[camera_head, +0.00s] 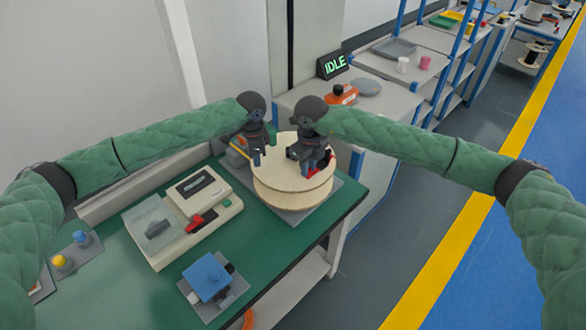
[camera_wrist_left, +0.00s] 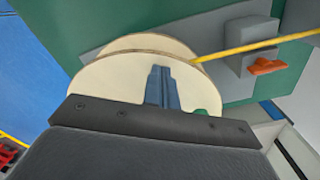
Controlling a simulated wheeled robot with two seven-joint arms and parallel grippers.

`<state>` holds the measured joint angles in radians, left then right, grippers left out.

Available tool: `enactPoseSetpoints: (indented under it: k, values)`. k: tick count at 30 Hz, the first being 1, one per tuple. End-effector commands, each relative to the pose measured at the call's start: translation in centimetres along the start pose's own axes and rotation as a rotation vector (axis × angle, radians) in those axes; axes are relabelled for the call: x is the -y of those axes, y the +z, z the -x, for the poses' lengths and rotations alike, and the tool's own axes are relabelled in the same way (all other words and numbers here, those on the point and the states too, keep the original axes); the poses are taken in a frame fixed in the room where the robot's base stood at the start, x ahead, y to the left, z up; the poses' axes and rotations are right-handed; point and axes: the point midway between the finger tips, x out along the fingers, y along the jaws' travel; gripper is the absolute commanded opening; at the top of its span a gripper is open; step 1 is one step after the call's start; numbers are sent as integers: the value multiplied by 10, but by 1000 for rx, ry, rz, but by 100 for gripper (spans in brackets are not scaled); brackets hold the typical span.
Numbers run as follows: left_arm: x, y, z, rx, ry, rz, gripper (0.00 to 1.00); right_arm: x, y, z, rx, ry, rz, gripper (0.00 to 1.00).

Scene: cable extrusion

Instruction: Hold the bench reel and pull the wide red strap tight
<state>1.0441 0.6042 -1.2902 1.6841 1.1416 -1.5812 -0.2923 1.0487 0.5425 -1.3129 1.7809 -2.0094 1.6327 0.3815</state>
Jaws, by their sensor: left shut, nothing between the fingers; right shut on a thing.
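The bench reel (camera_head: 283,190), with pale wooden flanges, sits on a grey base plate at the table's right end; it also shows in the left wrist view (camera_wrist_left: 115,75). My left gripper (camera_head: 256,161) is shut and empty over the reel's left side; its closed fingertips (camera_wrist_left: 162,72) overlap the reel in the wrist view, contact unclear. My right gripper (camera_head: 299,165) is shut over the reel's top right. Red material (camera_head: 321,167), which looks like the wide red strap, is beside and partly behind it; the gripped part is hidden.
A yellow cable (camera_wrist_left: 250,47) runs from the reel to a grey block with an orange clip (camera_wrist_left: 267,67). A beige machine (camera_head: 182,217) and blue block (camera_head: 206,278) stand on the green table (camera_head: 115,280). A bench with an "IDLE" display (camera_head: 334,65) is behind.

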Motion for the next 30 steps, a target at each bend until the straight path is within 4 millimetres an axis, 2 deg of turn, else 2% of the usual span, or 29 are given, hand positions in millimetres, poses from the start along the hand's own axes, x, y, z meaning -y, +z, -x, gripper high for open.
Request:
enactPoseSetpoints:
  k: [1,30]
  values:
    - [-3,0,-5,4,6,-2,0,-2,0,-1,0,1,1,2]
    - [-4,1,-8,6,9,-3,0,-21,0,-1,-1,1,2,2]
